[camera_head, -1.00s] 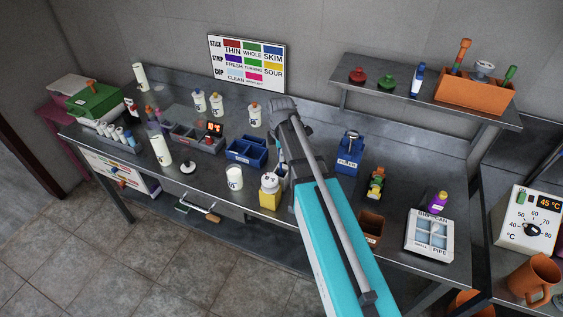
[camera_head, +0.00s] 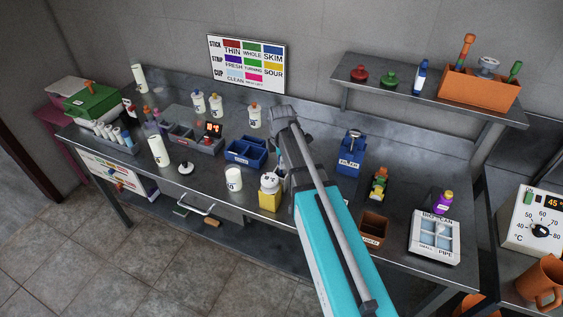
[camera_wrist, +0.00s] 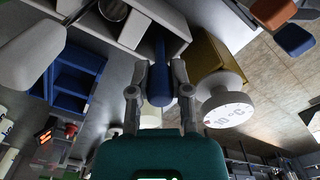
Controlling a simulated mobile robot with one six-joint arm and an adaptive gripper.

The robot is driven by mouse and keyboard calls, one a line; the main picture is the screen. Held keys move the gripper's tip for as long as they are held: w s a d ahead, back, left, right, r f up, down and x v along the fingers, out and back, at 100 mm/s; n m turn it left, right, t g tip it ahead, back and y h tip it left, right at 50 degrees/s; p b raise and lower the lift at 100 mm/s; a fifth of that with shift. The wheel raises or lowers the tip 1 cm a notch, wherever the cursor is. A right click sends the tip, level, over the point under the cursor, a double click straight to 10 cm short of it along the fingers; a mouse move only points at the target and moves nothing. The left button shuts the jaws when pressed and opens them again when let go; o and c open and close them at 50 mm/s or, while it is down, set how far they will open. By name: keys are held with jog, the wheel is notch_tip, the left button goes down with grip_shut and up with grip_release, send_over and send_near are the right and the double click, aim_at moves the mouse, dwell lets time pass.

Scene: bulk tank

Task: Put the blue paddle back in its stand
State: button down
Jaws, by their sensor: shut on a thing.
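The blue paddle's handle (camera_wrist: 158,78) is between my gripper's fingers (camera_wrist: 158,98) in the wrist view, with its rounded end toward the camera. Its far part reaches a white, open-topped box (camera_wrist: 178,45), which looks like the stand; I cannot tell whether the paddle is inside it or just above it. In the head view my arm hides the fingers and most of the paddle; a bit of the white box (camera_head: 280,178) may show beside the arm.
A yellow block (camera_head: 270,198) with a white round gauge (camera_wrist: 226,108) stands close beside the fingers. A blue divided tray (camera_head: 246,152) is on the other side. A blue filter holder (camera_head: 350,155) and a brown box (camera_head: 374,229) stand right of my arm.

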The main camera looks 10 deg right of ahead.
jog(key=c, duration=0.6)
grip_release()
jog(key=shift+r, duration=0.15)
notch_tip(320, 180, up, 12)
jog(key=p, duration=1.2)
jog(key=shift+s, duration=0.1)
jog(key=s+m, duration=0.8)
jog(key=m, duration=0.1)
jog(key=s+m, duration=0.7)
jog(key=m, duration=0.2)
jog(key=shift+s+d, duration=0.1)
jog(key=shift+s, duration=0.3)
